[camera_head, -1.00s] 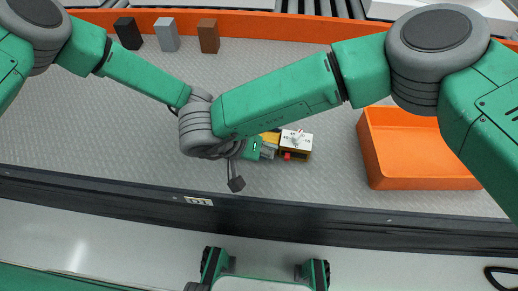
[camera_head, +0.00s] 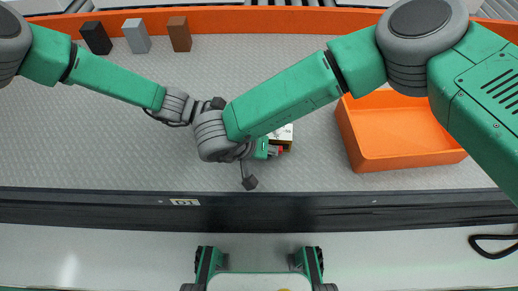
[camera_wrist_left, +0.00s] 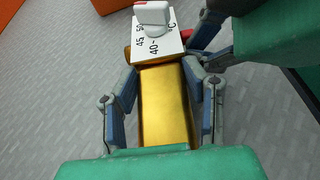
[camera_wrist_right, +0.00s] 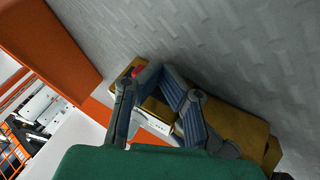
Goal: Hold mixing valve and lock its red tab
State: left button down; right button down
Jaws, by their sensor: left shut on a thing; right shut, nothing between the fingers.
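The mixing valve has a brass body (camera_wrist_left: 165,110) and a white dial plate (camera_wrist_left: 158,38) with a pale knob (camera_wrist_left: 152,16). In the head view its plate (camera_head: 283,135) shows beside my right arm, which hides most of the body. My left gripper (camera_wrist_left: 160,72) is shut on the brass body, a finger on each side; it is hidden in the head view. My right gripper (camera_wrist_right: 157,76) is shut and empty, its fingertips close beside the red tab (camera_wrist_right: 139,71); I cannot tell if they touch. Red also shows in the head view (camera_head: 278,150).
An orange bin (camera_head: 405,157) stands to the right on the grey table (camera_head: 90,150). Black (camera_head: 96,38), grey (camera_head: 136,36) and brown (camera_head: 179,34) blocks stand at the back left. A dark front edge (camera_head: 350,211) borders the table. The table's left side is clear.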

jog(key=shift+d, duration=0.25)
jog(key=shift+a, duration=0.1)
jog(key=v, duration=1)
jog(key=shift+f, duration=0.1)
pick_arm(q)
jog(key=c, duration=0.8)
grip_release()
jog(key=shift+c, duration=0.2)
